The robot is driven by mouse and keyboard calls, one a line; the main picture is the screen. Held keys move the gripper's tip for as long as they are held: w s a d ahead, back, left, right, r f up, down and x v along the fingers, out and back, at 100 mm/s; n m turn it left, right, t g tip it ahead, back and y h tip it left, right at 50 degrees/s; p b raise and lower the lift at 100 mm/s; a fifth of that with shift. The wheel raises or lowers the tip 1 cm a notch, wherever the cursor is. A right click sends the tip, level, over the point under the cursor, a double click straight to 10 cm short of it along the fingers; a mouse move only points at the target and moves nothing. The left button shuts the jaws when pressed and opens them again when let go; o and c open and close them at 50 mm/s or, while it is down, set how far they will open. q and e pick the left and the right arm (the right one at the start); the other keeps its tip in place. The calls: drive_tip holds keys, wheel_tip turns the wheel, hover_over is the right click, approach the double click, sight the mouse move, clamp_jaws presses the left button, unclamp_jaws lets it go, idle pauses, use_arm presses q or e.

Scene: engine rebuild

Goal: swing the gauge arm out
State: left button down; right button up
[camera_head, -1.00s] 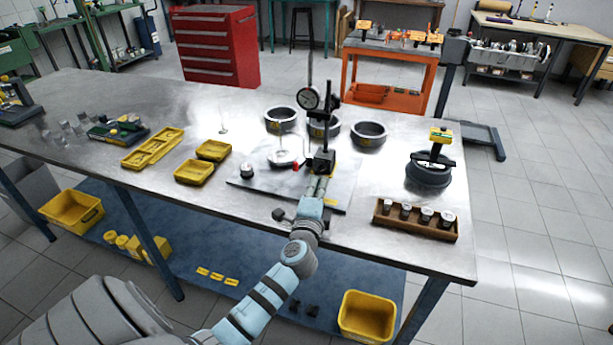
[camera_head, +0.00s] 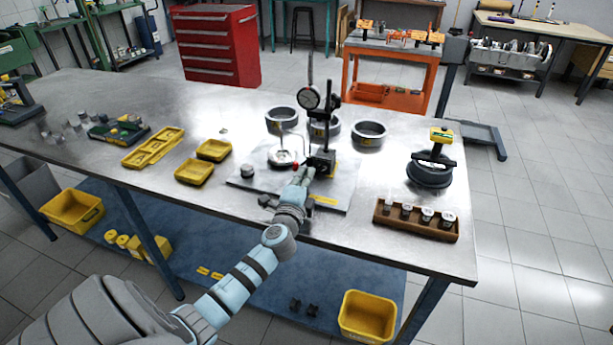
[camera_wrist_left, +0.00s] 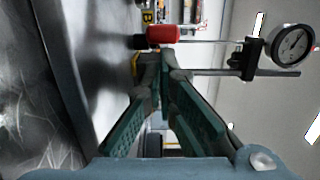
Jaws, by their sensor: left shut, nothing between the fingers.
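The dial gauge (camera_head: 308,97) is held on a dark upright post (camera_head: 331,120) on the bench. The gauge also shows at the upper right of the left wrist view (camera_wrist_left: 293,44). A red knob (camera_wrist_left: 163,36) on a thin rod shows beside my left fingertips in that view. My left gripper (camera_wrist_left: 164,66) is shut and empty, its tips close to the knob; I cannot tell whether they touch. In the head view, my left gripper (camera_head: 302,172) is at the foot of the stand, in front of the post. My right gripper is not in view.
A grey plate (camera_head: 336,192) lies under the stand, with a round disc (camera_head: 282,157) on it. Dark rings stand behind, including one on the right (camera_head: 368,133). Yellow trays (camera_head: 194,172) lie left. A wooden rack (camera_head: 416,219) and a piston-like tool (camera_head: 430,172) are right.

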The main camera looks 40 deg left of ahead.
sight(290, 181)
use_arm(q)
drive_tip(key=shift+s+a+m+t+h, duration=0.2)
drive_tip(key=shift+a+m+t+h, duration=0.15)
drive_tip(key=shift+m+h, duration=0.4)
drive_tip(key=shift+a+h, duration=0.15)
drive_tip(key=shift+h, duration=0.1)
drive_tip(key=shift+s+a+f+m+t+h+b, duration=0.15)
drive_tip(key=shift+a+m+h+b, duration=0.2)
drive_tip(key=shift+h, duration=0.2)
drive_tip(key=shift+s+a+r+m+t+h+b, duration=0.1)
drive_tip(key=shift+a+m+h+b, duration=0.1)
drive_tip(key=shift+m+h+b, duration=0.25)
drive_tip(key=shift+s+a+b, duration=0.2)
drive_tip(key=shift+a+b, duration=0.45)
drive_tip(key=shift+a, duration=0.45)
